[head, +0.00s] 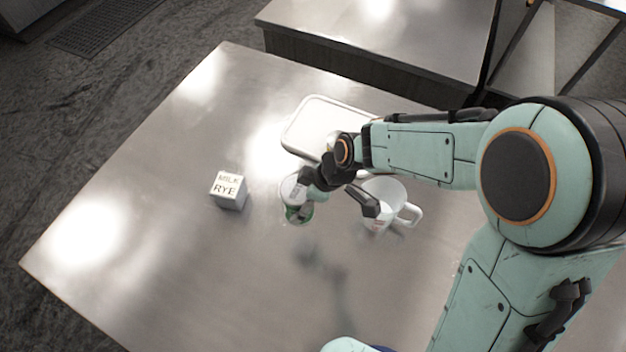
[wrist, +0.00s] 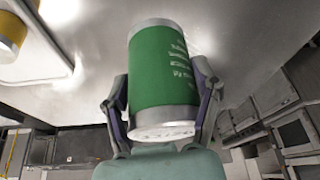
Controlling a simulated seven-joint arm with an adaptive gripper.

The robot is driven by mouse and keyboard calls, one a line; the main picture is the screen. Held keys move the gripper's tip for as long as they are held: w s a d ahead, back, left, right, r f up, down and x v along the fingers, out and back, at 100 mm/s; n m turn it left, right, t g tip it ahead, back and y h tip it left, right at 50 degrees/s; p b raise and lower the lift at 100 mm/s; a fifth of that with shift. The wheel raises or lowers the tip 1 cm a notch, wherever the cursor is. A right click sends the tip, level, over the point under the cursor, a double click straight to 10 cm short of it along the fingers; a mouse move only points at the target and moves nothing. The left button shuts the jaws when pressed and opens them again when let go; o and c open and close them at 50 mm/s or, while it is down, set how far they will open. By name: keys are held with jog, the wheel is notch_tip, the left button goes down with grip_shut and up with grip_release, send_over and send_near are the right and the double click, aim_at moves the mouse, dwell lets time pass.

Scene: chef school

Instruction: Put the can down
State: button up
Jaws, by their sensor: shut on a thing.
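The can (wrist: 165,75) has a green label with white writing and silver ends. In the wrist view it stands between the two fingers of my gripper (wrist: 162,98), which is shut on it. In the head view the can (head: 297,211) shows near the middle of the table, partly hidden by my gripper (head: 335,200). I cannot tell whether its base touches the steel table (head: 190,290) or is a little above it.
A white mug (head: 408,216) stands right of my gripper, partly covered by a finger. A pale tray (head: 300,128) lies behind. The table's front left is clear.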

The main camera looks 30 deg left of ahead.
notch_tip(320, 180, down, 10)
jog(key=shift+r, duration=0.15)
dwell(0.4)
jog(key=o, duration=1.2)
jog(key=shift+o, duration=0.2)
jog(key=v, duration=1.2)
jog(key=s+d+r+m+h, duration=0.1)
jog(key=s+d+r+m, duration=0.4)
jog(key=d+m, duration=0.4)
jog(key=s+d+r+m+h, duration=0.2)
jog(key=s+d+r+m, duration=0.3)
jog(key=d+m, duration=0.5)
jog(key=shift+s+d+t+h, duration=0.15)
jog(key=shift+s+t+h, duration=0.2)
jog(key=shift+s, duration=0.4)
